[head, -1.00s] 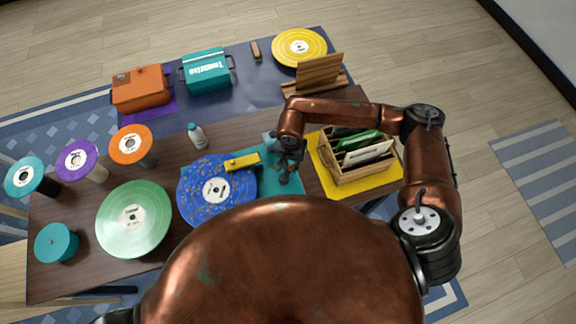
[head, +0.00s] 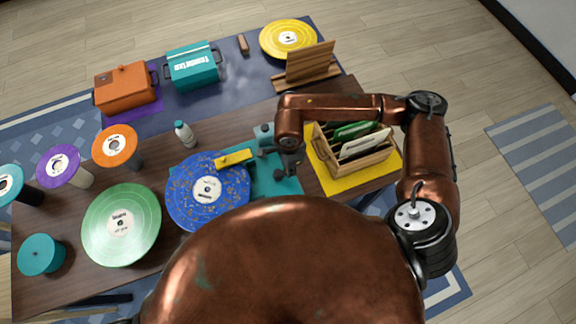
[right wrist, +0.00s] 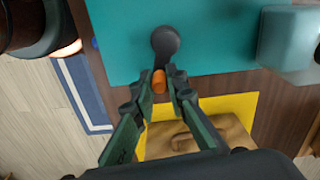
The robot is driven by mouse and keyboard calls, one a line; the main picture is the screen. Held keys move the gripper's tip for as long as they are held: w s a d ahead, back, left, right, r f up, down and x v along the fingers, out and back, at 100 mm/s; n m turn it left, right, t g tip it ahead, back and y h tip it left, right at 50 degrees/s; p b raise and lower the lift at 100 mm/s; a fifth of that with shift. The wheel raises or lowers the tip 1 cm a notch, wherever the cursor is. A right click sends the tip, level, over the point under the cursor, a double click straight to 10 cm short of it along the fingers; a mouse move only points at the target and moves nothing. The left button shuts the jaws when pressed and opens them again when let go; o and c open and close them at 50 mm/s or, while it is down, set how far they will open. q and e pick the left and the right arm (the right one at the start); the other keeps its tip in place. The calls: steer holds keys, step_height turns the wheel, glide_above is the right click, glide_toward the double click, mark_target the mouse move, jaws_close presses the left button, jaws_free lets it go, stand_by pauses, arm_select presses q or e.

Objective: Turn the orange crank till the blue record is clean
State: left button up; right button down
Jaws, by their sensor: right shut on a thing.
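The blue record (head: 181,205) lies on a teal base (head: 287,186) in the head view, with brownish specks scattered over its surface. A yellow bar (head: 233,158) reaches over its upper right part. The orange crank's knob (right wrist: 159,80) shows in the right wrist view at the end of a dark crank arm (right wrist: 165,45). My right gripper (right wrist: 164,84) is shut on that knob, with a finger on either side. In the head view my right gripper (head: 289,164) is over the right part of the base, and the knob is hidden. My left gripper is not in view.
A wooden crate (head: 374,167) with sleeves stands on a yellow mat (head: 345,187) close right of my gripper. A white bottle (head: 185,136) stands behind the record. A green record (head: 105,235) lies to its left, and several record stands line the left side.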

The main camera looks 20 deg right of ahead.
steer(key=shift+s+a+m, duration=0.1)
steer(key=shift+s+m, duration=0.2)
steer(key=shift+m, duration=0.5)
steer(key=c, duration=1.9)
jaws_free()
step_height(320, 180, up, 12)
